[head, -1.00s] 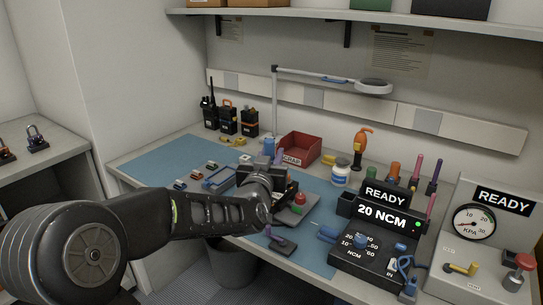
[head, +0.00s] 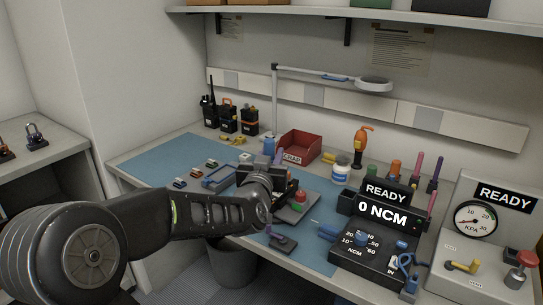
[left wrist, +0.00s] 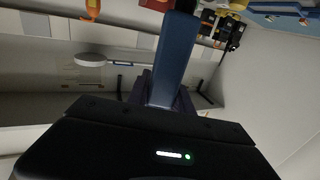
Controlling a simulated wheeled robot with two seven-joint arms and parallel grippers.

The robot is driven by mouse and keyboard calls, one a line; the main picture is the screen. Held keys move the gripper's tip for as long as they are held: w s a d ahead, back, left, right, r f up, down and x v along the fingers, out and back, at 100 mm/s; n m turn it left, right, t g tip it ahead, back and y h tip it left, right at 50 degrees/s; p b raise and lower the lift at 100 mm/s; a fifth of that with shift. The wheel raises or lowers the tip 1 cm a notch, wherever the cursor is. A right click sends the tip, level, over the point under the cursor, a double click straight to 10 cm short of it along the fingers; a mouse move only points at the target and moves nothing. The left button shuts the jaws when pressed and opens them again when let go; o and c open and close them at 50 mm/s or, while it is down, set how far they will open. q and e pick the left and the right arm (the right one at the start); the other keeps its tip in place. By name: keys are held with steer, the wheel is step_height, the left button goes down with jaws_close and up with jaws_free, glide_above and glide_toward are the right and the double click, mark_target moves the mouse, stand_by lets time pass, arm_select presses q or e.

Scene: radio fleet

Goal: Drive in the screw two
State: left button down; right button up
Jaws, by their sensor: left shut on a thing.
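My left gripper (head: 268,168) reaches in from the left over the front middle of the bench. It is shut on a blue driver-like tool, whose blue top (head: 268,146) shows just above the gripper. The tool's blue body (left wrist: 175,60) also shows in the left wrist view, between the dark purple fingers. A dark grey fixture (head: 300,212) with a red and a green knob is partly hidden behind the gripper. The tool's tip and the screw are hidden. The torque controller (head: 375,250) reads READY and 0 NCM. My right gripper is not in view.
A red scrap bin (head: 299,146) and a white-blue jar (head: 341,169) stand behind. Several radios (head: 228,119) stand at the back left. A small dark stand (head: 283,242) lies near the front edge. A gauge box (head: 480,245) is at right. The blue mat (head: 160,163) is clear at far left.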

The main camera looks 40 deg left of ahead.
mark_target(271, 139)
arm_select(q)
steer(key=shift+f+b, duration=0.25)
steer(key=shift+b, duration=0.2)
stand_by(0.8)
steer(key=shift+r, duration=0.1)
stand_by(0.3)
step_height(271, 139, up, 5)
steer(key=p, duration=0.3)
steer(key=shift+p, duration=0.35)
stand_by(0.9)
